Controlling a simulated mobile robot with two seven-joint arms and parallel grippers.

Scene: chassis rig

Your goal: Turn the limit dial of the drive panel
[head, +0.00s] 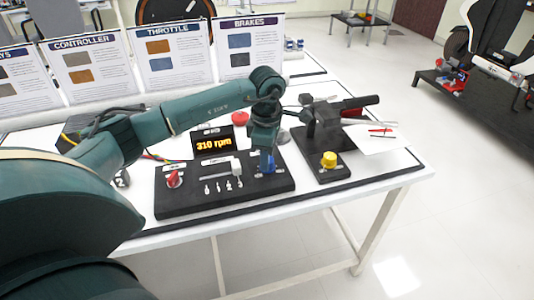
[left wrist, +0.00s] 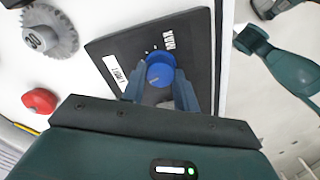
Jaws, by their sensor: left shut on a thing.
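The drive panel (head: 225,196) is a black slab on the white table in the head view, with a display (head: 208,146) reading 310 rpm. The limit dial (left wrist: 160,71) is a round blue knob in the left wrist view, beside a white LIMIT label (left wrist: 114,71) and a MAX marking. My left gripper (head: 267,163) points down over the panel's right part. In the left wrist view its fingers (left wrist: 159,88) are shut on the dial, one on each side. The fingers mostly hide the dial in the head view.
A red knob (head: 174,180) and several small switches sit on the panel's left and middle. A black unit with a yellow knob (head: 329,159) stands to the right. A red button (head: 240,118) is behind. Sign cards (head: 170,55) line the back.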

